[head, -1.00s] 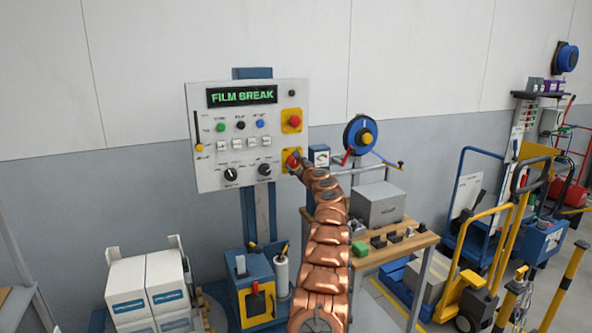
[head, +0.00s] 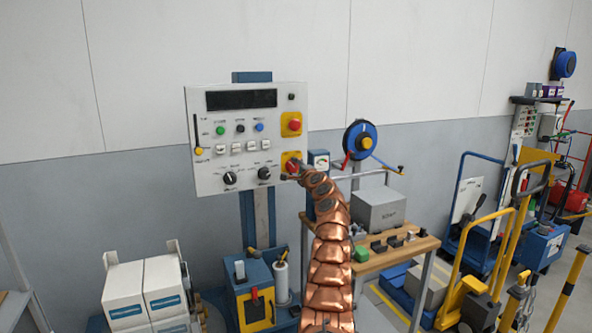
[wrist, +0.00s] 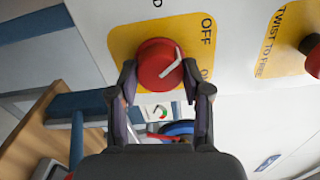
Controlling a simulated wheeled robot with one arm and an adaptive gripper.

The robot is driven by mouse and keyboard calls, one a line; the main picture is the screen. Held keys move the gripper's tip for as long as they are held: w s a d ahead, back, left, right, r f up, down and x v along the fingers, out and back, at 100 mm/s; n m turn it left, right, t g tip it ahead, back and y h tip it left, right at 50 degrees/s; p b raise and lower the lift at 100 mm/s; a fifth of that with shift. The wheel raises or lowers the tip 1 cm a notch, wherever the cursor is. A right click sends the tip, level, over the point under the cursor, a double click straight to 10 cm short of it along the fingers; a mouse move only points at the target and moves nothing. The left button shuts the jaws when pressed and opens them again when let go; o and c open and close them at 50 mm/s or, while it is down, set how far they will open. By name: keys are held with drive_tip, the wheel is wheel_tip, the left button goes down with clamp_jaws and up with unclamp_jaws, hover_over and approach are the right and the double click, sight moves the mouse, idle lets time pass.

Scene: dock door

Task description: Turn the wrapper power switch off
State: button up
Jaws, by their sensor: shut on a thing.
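The wrapper power switch is a red rotary knob (wrist: 158,64) with a white pointer line, on a yellow plate (wrist: 122,42) marked OFF. In the wrist view the pointer slants up and right, toward the OFF side. My gripper (wrist: 160,82) is shut on the knob, with a finger on each side of it. In the head view my gripper (head: 298,171) is at the lower right of the white control panel (head: 207,178), and partly covers the switch (head: 291,162). The panel's display (head: 241,100) is dark.
A red button (head: 294,125) on a yellow plate sits above the switch. Two black knobs (head: 264,173) are left of it. A wooden table (head: 398,250) with a grey box (head: 378,211) and a blue reel (head: 360,139) stand close to the right of my arm.

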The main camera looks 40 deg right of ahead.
drive_tip(key=shift+n, duration=0.6)
drive_tip(key=o, duration=1.2)
drive_tip(key=shift+c, duration=0.2)
drive_tip(key=shift+s, duration=0.25)
